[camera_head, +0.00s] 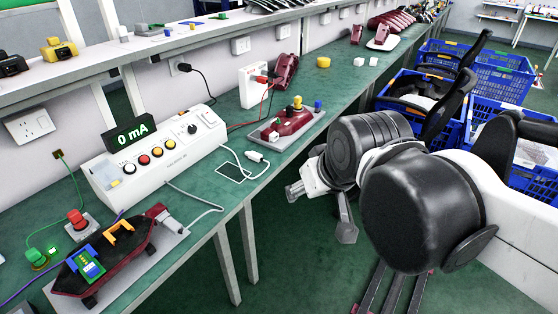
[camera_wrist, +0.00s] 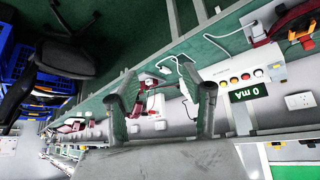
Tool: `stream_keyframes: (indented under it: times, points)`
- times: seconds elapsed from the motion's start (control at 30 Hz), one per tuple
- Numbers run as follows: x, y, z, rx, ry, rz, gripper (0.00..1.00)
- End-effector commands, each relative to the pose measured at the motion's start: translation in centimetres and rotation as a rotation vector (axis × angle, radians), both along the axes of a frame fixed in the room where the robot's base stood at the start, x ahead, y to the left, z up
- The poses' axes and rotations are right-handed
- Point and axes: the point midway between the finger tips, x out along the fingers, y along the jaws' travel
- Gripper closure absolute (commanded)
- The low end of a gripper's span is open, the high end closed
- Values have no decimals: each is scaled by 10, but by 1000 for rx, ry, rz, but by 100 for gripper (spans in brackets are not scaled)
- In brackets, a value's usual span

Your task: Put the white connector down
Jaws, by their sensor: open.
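A white connector (camera_head: 256,158) lies on the green bench top, at the end of a white cable from the white test box (camera_head: 155,150). It lies beside a white-outlined rectangle (camera_head: 231,172), to its upper right. Another white connector (camera_head: 168,222) is at the end of the near tail lamp (camera_head: 110,250). My gripper (camera_head: 320,212) is off the bench's front edge, to the right of the outline, apart from the connector. In the wrist view, my gripper (camera_wrist: 161,93) has its fingers wide apart with nothing held between them.
A red tail lamp (camera_head: 287,124) on a grey plate stands behind the outline, with yellow and blue parts on it. The box display (camera_head: 132,134) reads 0 mA. Blue crates (camera_head: 415,95) and black chairs stand right of the bench. A shelf (camera_head: 150,50) runs above the bench.

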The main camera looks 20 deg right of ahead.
Motion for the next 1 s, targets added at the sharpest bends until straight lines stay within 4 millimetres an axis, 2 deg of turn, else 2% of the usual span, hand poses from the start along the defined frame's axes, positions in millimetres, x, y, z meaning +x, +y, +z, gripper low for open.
stream_keyframes:
  times: [0.1,0.23,1.0]
  points:
    - [-18,0,-11,7,-14,-22,55]
    - [-26,-1,-16,10,-21,-35,55]
    - [-27,-1,-17,11,-22,-36,55]
